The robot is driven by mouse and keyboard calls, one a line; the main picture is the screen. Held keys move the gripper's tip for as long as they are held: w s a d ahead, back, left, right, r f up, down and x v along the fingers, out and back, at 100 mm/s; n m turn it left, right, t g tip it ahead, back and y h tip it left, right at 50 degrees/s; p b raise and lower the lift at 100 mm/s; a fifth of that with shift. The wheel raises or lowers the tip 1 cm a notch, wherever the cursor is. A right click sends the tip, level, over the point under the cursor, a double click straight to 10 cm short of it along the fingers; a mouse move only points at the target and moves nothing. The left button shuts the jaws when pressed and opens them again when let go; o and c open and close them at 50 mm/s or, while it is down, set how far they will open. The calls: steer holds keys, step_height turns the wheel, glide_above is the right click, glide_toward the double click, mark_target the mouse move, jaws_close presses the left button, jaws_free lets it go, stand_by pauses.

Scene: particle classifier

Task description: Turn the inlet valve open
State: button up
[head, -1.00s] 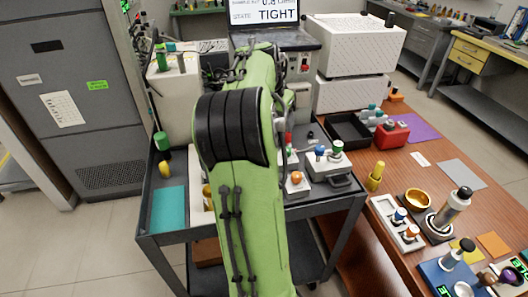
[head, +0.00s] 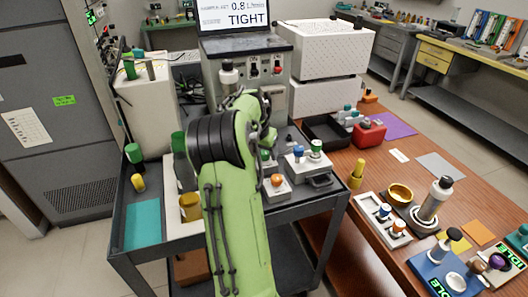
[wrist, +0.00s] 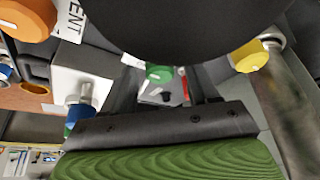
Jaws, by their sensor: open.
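Several knobs could be the inlet valve; no readable label tells me which. In the wrist view a green knob (wrist: 158,73) shows in the gap between the fingers of my gripper (wrist: 167,88), which is open; I cannot tell whether they touch it. An orange knob (wrist: 28,18) beside the letters "ENT", a blue knob (wrist: 75,110) and a yellow knob (wrist: 250,57) surround it. In the head view my arm hides most of the gripper. An orange knob (head: 277,181) and a block with blue (head: 298,151) and green (head: 316,146) knobs stand right of the arm.
A grey instrument (head: 270,68) with a screen reading "TIGHT" stands behind the arm. The dark cart (head: 300,205) carries a teal mat (head: 143,222) and bottles. A wooden bench (head: 410,175) with a gold bowl (head: 400,194) is to the right.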

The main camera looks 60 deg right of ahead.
steer(key=c, duration=1)
steer(key=shift+c, duration=0.2)
steer(key=shift+n, duration=0.3)
steer(key=n, duration=0.1)
steer(key=n+t+p, duration=0.1)
steer(key=n, duration=0.1)
steer(key=shift+s+r+n+t, duration=0.1)
steer(key=shift+s+n+t, duration=0.1)
steer(key=shift+n+t, duration=0.1)
steer(key=n+p, duration=0.1)
steer(key=n, duration=0.1)
steer(key=n+t+y+p, duration=0.1)
steer(key=n, duration=0.1)
steer(key=shift+s+d+n+t, duration=0.1)
steer(key=shift+d+n+t, duration=0.05)
steer(key=shift+n+t, duration=0.15)
steer(key=n+y+p, duration=0.1)
steer(key=n+p, duration=0.1)
steer(key=n+t+y+p, duration=0.1)
steer(key=n+p, duration=0.1)
steer(key=n, duration=0.1)
steer(key=shift+d+r, duration=0.1)
steer(key=shift+d+n+y+p, duration=0.1)
steer(key=shift+n+y+p, duration=0.6)
steer(key=shift+n+p, duration=1.2)
steer(key=shift+n, duration=0.3)
